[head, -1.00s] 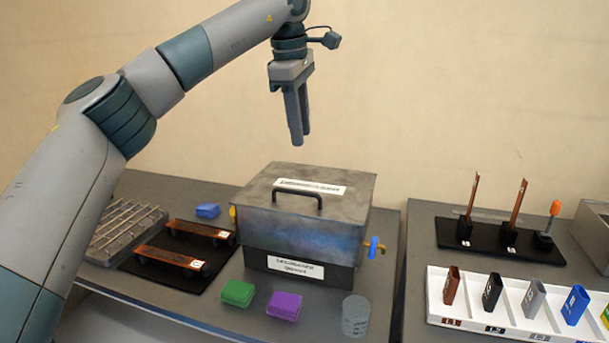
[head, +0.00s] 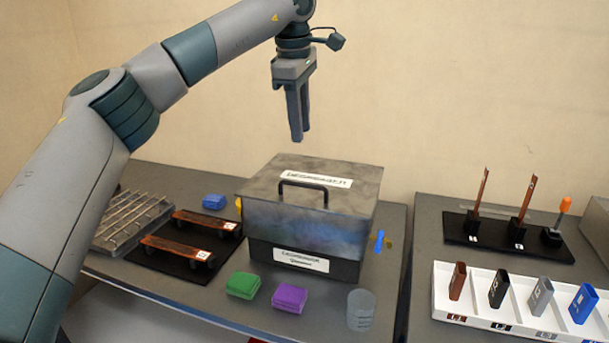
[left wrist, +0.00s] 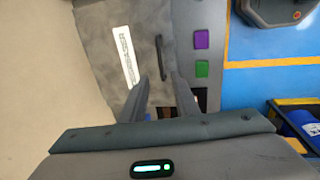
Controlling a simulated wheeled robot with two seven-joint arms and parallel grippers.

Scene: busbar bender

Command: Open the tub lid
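The tub (head: 304,262) stands on the bench with its grey lid (head: 345,170) down and shut. A dark bar handle (head: 304,187) is on top, near the front edge; it also shows in the left wrist view (left wrist: 160,55). My left gripper (head: 300,138) hangs fingers-down above the back part of the lid, apart from it and empty. In the left wrist view its fingertips (left wrist: 160,77) are spread with a gap between them. A blue part (head: 379,242) shows at the tub's right side and a yellow part (head: 239,206) at its left. My right gripper is out of view.
Green (head: 243,285) and purple (head: 290,298) blocks and a grey cylinder (head: 361,310) stand in front of the tub. A black mat with copper bars (head: 180,250) lies to the left. A white divided tray (head: 450,318) is on the right-hand bench. Space above the lid is clear.

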